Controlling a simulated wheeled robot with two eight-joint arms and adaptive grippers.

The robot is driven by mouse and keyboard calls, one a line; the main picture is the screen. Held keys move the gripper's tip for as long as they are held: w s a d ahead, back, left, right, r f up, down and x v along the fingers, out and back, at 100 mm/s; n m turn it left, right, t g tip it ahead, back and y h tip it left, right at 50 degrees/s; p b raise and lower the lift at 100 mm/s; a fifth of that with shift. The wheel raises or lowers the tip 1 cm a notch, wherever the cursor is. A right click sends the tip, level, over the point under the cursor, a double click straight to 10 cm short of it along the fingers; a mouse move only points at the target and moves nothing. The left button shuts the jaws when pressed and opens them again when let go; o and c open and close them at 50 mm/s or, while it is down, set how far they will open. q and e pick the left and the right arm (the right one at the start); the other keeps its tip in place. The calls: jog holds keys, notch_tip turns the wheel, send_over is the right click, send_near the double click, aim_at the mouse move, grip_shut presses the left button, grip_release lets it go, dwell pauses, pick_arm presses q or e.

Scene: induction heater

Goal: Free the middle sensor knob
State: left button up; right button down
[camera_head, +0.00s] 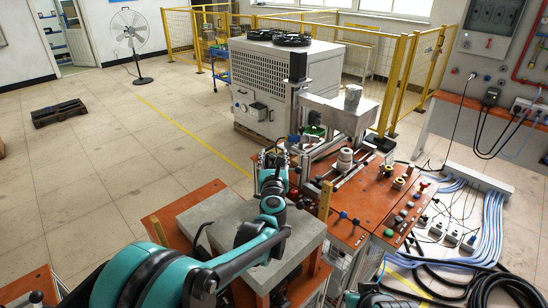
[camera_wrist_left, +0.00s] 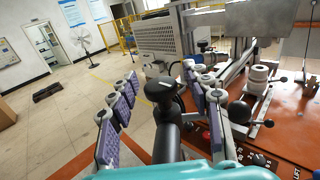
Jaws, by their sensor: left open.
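My left gripper (camera_head: 273,156) is open above the near left edge of the orange heater table (camera_head: 345,190). In the left wrist view its two purple-padded fingers (camera_wrist_left: 160,74) stand apart. A black knob (camera_wrist_left: 162,89) with a rounded head on a thick dark stem shows between them, with visible gaps to both fingers. I cannot tell whether it is the middle sensor knob.
A white ribbed cylinder (camera_head: 345,160) stands on the table below a metal frame and box (camera_head: 340,113). Small levers and coloured buttons (camera_head: 403,213) line the table's front. A grey slab (camera_head: 215,215) lies near my left arm. A large grey cabinet (camera_head: 275,85) is behind.

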pick_arm(q)
grip_shut()
jog(key=shift+d+n+y, duration=0.1)
jog(key=shift+n+y, duration=0.2)
jog(key=shift+y, duration=0.2)
jog(key=n+y, duration=0.2)
jog(key=y, duration=0.2)
jog(key=shift+n+g, duration=0.4)
jog(key=shift+n+g+y, duration=0.7)
jog(key=shift+n+y, duration=0.3)
jog(key=shift+y, duration=0.45)
jog(key=shift+n+g+y, duration=0.7)
jog(key=shift+n+y, duration=0.3)
jog(key=shift+y, duration=0.45)
grip_release()
